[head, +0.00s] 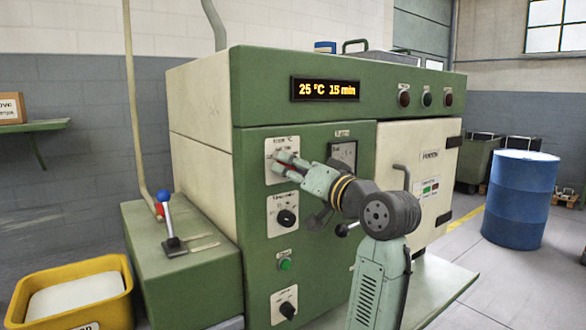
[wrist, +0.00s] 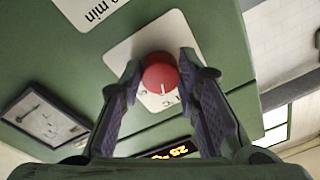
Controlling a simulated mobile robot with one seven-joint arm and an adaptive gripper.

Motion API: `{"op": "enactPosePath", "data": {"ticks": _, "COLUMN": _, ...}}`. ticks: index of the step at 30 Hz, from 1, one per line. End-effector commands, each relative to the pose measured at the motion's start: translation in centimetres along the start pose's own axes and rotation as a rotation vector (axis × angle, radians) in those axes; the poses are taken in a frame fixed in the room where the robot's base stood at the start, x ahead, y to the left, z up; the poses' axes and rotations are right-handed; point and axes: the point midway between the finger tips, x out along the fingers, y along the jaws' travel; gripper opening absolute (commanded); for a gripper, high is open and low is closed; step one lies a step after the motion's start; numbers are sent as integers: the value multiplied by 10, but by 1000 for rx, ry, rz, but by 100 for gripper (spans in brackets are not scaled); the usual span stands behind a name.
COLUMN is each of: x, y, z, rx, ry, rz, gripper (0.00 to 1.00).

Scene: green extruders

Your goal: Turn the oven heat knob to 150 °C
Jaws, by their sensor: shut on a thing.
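The red heat knob (wrist: 160,78) sits on a white plate on the oven's green front panel and has a white pointer line on its face. My gripper (wrist: 158,68) has one finger on each side of the knob and is shut on it. In the head view, my gripper (head: 280,163) reaches the top white dial plate (head: 272,146), marked °C, and mostly hides the knob. The oven display (head: 325,89) reads 25 °C 15 min. The scale around the knob is largely hidden or too small to read.
Below are a black knob (head: 286,218), a green button (head: 285,264) and another black knob (head: 288,309). A gauge (head: 343,155) is just right of my gripper. A blue-topped lever (head: 168,220) stands left. A blue drum (head: 520,198) stands on the right.

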Motion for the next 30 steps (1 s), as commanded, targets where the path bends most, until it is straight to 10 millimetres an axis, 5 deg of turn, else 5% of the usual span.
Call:
{"op": "enactPosePath", "data": {"ticks": 10, "x": 0, "y": 0, "z": -1, "rx": 1, "ry": 3, "rz": 0, "gripper": 2}}
{"op": "enactPosePath", "data": {"ticks": 11, "x": 0, "y": 0, "z": -1, "rx": 1, "ry": 3, "rz": 0, "gripper": 31}}
{"op": "enactPosePath", "data": {"ticks": 19, "x": 0, "y": 0, "z": -1, "rx": 1, "ry": 2, "rz": 0, "gripper": 49}}
{"op": "enactPosePath", "data": {"ticks": 30, "x": -4, "y": 0, "z": -1, "rx": 1, "ry": 2, "rz": 1, "gripper": 50}}
